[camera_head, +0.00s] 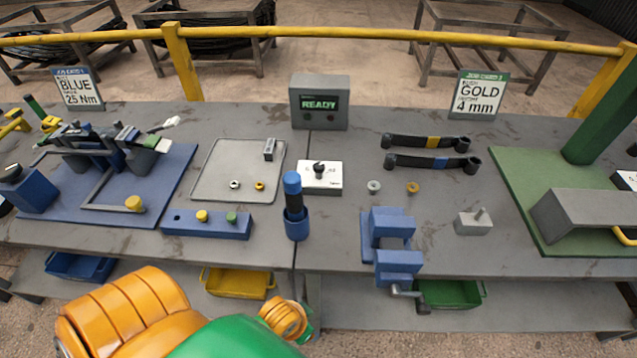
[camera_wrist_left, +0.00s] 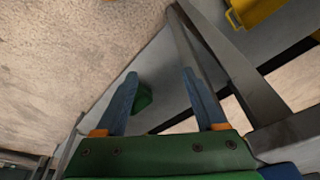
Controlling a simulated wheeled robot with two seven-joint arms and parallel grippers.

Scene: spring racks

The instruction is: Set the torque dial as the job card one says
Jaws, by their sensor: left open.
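Job card one (camera_head: 77,88), with a blue header, stands at the back left of the bench and reads "BLUE" and "25 Nm". A white plate with a black knob (camera_head: 320,172), which looks like the torque dial, sits mid-bench before the display; its markings are too small to read. My left gripper shows in the left wrist view (camera_wrist_left: 160,73), its two blue fingers apart with nothing held between them. It is away from the dial, with floor and a lower shelf in sight. In the head view my left arm is low at the front; its fingers are hidden. My right gripper is not in view.
A display (camera_head: 319,103) reads "READY". A blue upright holder (camera_head: 296,222) with a dark tool stands just in front-left of the dial. A grey tray (camera_head: 210,178) lies left, a blue vise (camera_head: 391,245) front right. Job card two (camera_head: 479,95) reads "GOLD, 4 mm".

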